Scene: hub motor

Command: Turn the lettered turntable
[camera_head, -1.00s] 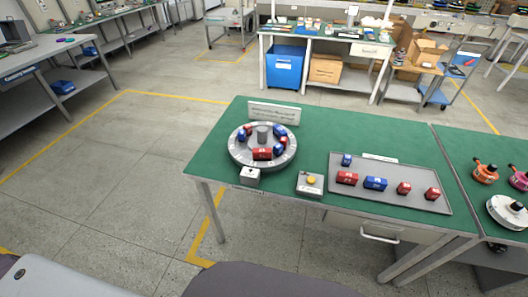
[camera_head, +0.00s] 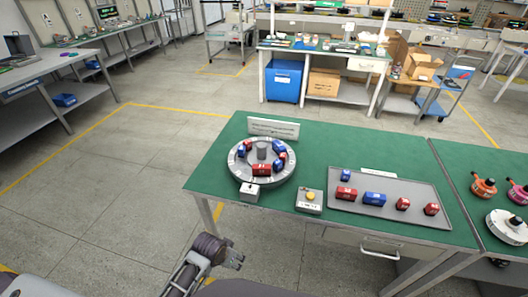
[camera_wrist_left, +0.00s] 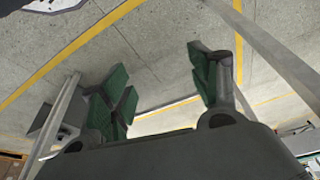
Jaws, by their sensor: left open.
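The turntable (camera_head: 240,174) is a round grey disc on the left part of the green table, with a grey hub (camera_head: 262,150) at its middle. Several red and blue blocks stand on it around the hub, among them a red block (camera_head: 261,170) at the front. Any letters are too small to read. A small grey box (camera_head: 249,192) stands at its front edge. My left gripper (camera_head: 238,257) is below and in front of the table, apart from it. In the left wrist view its two green-padded fingers (camera_wrist_left: 165,88) are spread with nothing between them. My right gripper is not in view.
A grey box with a yellow button (camera_head: 310,196) stands right of the turntable. A grey tray (camera_head: 400,187) holds several red and blue blocks. A white sign (camera_head: 273,127) stands behind the turntable. The table's front edge lies between my left gripper and the turntable.

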